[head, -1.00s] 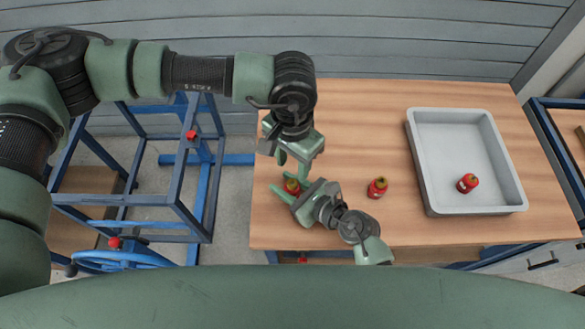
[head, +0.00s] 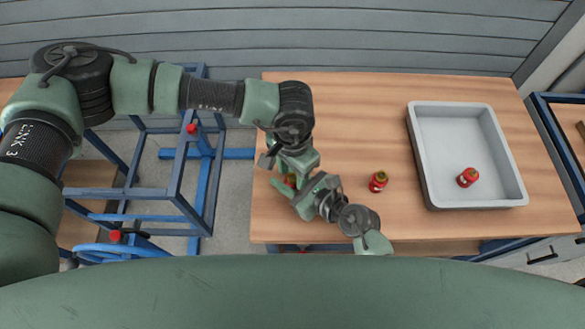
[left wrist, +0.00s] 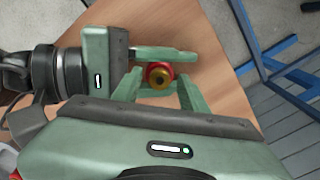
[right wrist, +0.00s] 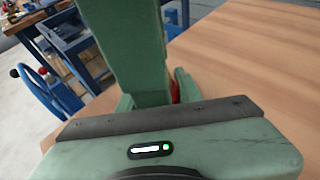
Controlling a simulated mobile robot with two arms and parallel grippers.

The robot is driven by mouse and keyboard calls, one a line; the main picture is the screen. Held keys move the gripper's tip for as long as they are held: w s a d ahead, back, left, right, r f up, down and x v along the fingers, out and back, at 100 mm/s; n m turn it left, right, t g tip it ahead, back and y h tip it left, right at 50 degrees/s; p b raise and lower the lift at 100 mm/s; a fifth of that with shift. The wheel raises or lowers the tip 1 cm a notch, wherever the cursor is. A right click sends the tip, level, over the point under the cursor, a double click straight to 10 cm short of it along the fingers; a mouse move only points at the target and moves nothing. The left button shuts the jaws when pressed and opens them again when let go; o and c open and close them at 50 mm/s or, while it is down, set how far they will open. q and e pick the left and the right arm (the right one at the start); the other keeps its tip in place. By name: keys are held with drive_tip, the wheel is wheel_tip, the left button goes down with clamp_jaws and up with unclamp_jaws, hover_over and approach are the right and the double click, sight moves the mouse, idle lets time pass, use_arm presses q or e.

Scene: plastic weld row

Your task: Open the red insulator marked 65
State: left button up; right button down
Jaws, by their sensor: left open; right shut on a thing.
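A red insulator (head: 290,180) with a gold-coloured top (left wrist: 159,82) stands near the table's left front edge. No number is readable on it. My right gripper (head: 284,187) is shut on it from the side; one of its fingers shows in the left wrist view. My left gripper (left wrist: 159,94) is open above it, pointing down, with a finger on either side of the top. In the right wrist view only a sliver of red (right wrist: 175,90) shows, and my left gripper hides the rest.
A second red insulator (head: 378,181) stands on the table (head: 350,110) to the right. A third (head: 468,177) is in the grey tray (head: 417,155). A blue frame (head: 180,165) stands left of the table. The back of the table is clear.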

use_arm(q)
clamp_jaws()
drive_tip(key=shift+n, duration=1.7)
drive_tip(key=shift+o, duration=0.4)
unclamp_jaws()
